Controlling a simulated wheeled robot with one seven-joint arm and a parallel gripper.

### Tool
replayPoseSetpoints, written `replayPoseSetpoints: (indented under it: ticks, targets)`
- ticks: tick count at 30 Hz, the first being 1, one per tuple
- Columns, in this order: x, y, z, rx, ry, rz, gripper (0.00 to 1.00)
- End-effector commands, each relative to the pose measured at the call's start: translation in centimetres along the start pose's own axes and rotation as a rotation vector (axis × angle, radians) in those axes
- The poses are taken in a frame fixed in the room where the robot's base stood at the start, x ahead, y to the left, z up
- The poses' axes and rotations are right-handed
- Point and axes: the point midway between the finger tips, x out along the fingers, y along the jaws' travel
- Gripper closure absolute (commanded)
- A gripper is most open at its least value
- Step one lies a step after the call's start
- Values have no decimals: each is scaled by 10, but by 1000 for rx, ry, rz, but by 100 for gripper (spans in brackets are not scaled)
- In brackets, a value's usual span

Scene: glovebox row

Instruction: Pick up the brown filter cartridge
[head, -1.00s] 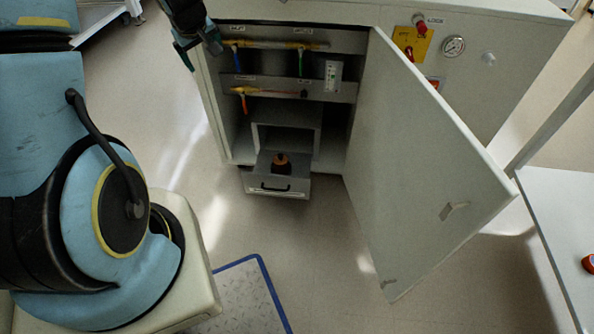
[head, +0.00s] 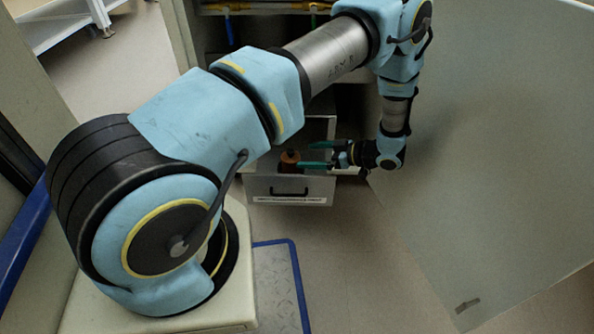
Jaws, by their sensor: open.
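The brown filter cartridge (head: 290,157) stands upright in the pulled-out drawer (head: 289,198) low in the cabinet. It has a dark base and a brown top. My gripper (head: 306,155) points left from the right side of the drawer, its two teal fingers apart with a gap between them. The fingertips are right beside the cartridge on its right. I cannot tell whether they touch it or overlap its edge. The cartridge's lower part is partly hidden in the drawer.
The open cabinet door (head: 500,150) fills the right side, close to my forearm. The cabinet's upper shelves with valve handles (head: 229,32) are partly hidden by my arm.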

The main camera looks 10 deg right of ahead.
Motion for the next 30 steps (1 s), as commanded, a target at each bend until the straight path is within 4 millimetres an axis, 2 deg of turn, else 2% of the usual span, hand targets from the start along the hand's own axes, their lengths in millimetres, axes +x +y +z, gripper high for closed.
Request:
replayPoseSetpoints:
  ticks: [11, 19, 26, 30]
  targets:
    - [33, -1, -1, 0, 5, -6, 0]
    - [70, -1, -5, 1, 5, -5, 0]
    - [74, -1, -7, 1, 3, -4, 0]
    - [74, -1, -7, 0, 3, -4, 12]
